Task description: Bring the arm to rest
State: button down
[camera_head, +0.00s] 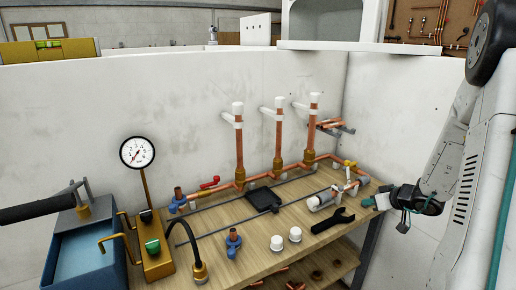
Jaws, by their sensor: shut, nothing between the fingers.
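My arm comes down along the right side of the head view. My gripper (376,202) is at its lower end, beside the right end of the wooden workbench (222,262), pointing left. It is small and partly turned away in this view. Its fingers are shut with nothing seen between them. A black wrench (333,220) lies on the bench just left of my gripper, apart from it.
Copper pipes with white caps (279,140) rise along the back of the bench. A pressure gauge (137,153) and a blue test pump (85,250) stand at the left. White caps (277,242) sit near the front edge. Pale walls close the bay behind and right.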

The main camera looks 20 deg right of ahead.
jog(key=s+a+r+m+g+y, duration=0.2)
jog(key=s+a+r, duration=0.1)
jog(key=a, duration=0.4)
jog(key=s+a+r+m+g+y, duration=0.1)
jog(key=s+a+r+g+y, duration=0.15)
jog(key=a, duration=0.45)
jog(key=s+a+r+m+g+y, duration=0.2)
jog(key=s+a+r+g, duration=0.15)
jog(key=a, duration=0.35)
jog(key=s+a+r+n+h, duration=0.1)
jog(key=s+a+r+h, duration=0.1)
jog(key=s, duration=0.3)
jog(key=s+a+r+n+h, duration=0.2)
jog(key=s+a+r+h, duration=0.1)
jog(key=s+a+r, duration=0.1)
jog(key=s+a+r+n+g+h, duration=0.1)
jog(key=s+a+r, duration=0.3)
jog(key=s, duration=0.4)
jog(key=shift+a+n+h, duration=0.3)
jog(key=shift+n+h, duration=0.1)
jog(key=shift+h, duration=0.45)
jog(key=shift+s, duration=0.1)
